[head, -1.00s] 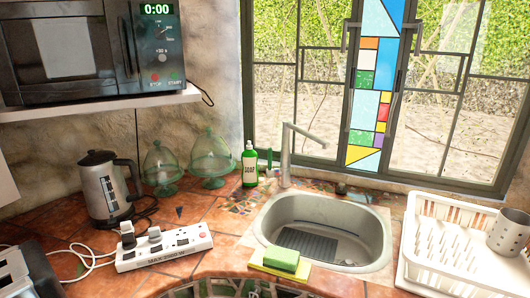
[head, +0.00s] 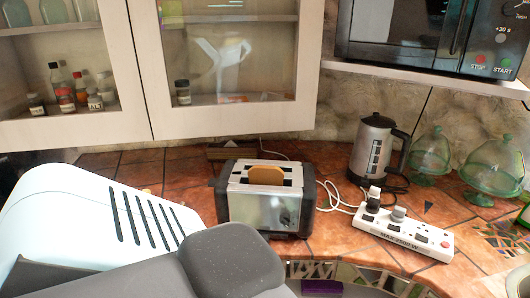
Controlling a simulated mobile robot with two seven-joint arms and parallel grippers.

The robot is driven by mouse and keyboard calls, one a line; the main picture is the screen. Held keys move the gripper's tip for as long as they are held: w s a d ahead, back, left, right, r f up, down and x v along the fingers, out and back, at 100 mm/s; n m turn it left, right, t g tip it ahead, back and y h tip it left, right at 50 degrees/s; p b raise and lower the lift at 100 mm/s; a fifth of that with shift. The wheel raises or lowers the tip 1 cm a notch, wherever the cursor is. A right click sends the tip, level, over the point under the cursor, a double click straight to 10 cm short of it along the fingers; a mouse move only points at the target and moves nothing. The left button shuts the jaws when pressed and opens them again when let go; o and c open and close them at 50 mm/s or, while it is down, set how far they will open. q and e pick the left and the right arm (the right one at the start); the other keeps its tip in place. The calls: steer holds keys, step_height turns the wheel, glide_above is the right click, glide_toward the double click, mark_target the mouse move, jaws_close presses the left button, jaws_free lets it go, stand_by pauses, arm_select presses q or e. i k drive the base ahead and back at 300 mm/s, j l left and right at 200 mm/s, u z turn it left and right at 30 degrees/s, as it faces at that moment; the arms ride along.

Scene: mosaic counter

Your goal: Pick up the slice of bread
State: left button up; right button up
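The slice of bread (head: 266,174) is brown and stands upright in a slot of the toaster (head: 262,208). Only its top part shows above the slot; the rest is hidden inside. The toaster is silver and black and stands on the tiled counter (head: 330,235), right of the middle of its left stretch. Neither of my grippers is in view. A white and dark grey part at the lower left, in front of the counter, appears to be my own arm.
A kettle (head: 376,148) and a white power strip (head: 403,233) with plugs stand right of the toaster, with white cords between. Green glass domes (head: 430,152) stand farther right. Glass-fronted cabinets (head: 230,60) and a microwave (head: 430,38) hang above the counter.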

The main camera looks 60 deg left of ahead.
mark_target(257, 174)
steer(key=u, duration=0.4)
steer(key=j+u, duration=0.15)
steer(key=u, duration=0.7)
steer(key=j+u, duration=0.1)
steer(key=u, duration=0.35)
